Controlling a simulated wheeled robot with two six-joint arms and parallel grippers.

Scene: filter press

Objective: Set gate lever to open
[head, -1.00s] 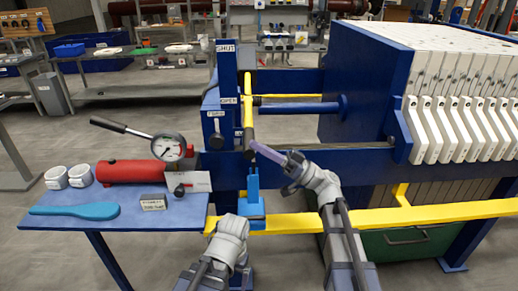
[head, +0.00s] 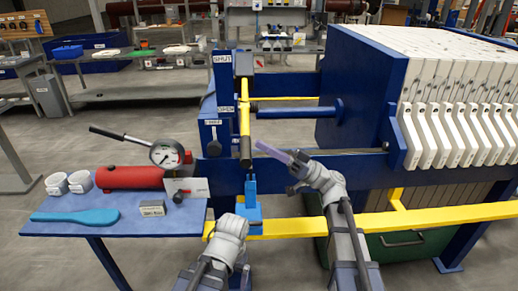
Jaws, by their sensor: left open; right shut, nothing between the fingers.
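The gate lever (head: 245,110) is a yellow bar with a black grip (head: 246,152) at its lower end. It hangs nearly straight down in front of a blue upright plate with a SHUT label (head: 221,58) at the top and an OPEN label (head: 226,109) lower down. My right gripper (head: 260,146), with purple fingers, is shut and empty just right of the black grip, with a small gap. My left gripper (head: 251,183), with blue fingers, is open and empty below the grip, pointing up.
A blue side table holds a red cylinder (head: 130,177) with a gauge (head: 165,153), white cups (head: 80,181) and a blue paddle (head: 75,216). A yellow rail (head: 430,217) crosses below. The press with white plates (head: 440,60) stands at right.

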